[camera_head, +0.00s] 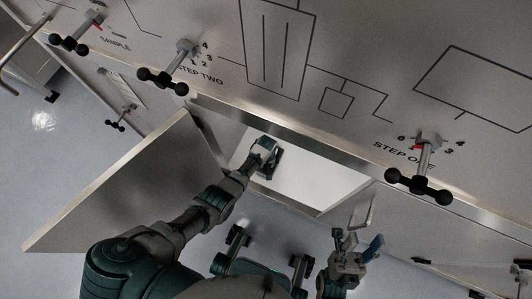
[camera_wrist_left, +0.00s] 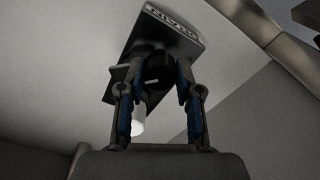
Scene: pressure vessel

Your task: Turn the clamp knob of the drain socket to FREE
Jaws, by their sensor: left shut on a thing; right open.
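The drain socket is a dark block with a plate lettered DRAIN (camera_wrist_left: 175,20), fixed to a pale surface inside the open cabinet. A round black knob (camera_wrist_left: 156,68) with a small light mark sits under the plate. My left gripper (camera_wrist_left: 155,78) has one finger on each side of this knob and is shut on it. I cannot read which setting the mark points to. A white cylinder (camera_wrist_left: 138,118) shows below the knob. In the head view my left gripper (camera_head: 268,158) reaches into the cabinet and mostly hides the socket. My right gripper (camera_head: 353,250) is open and empty outside the cabinet.
The cabinet door (camera_head: 130,190) stands open at left, beside my left arm. Above is a panel with black-handled valves, at STEP ONE (camera_head: 420,180) and STEP TWO (camera_head: 165,80). A bent metal handle (camera_head: 362,210) is close to my right gripper. Floor is clear at lower right.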

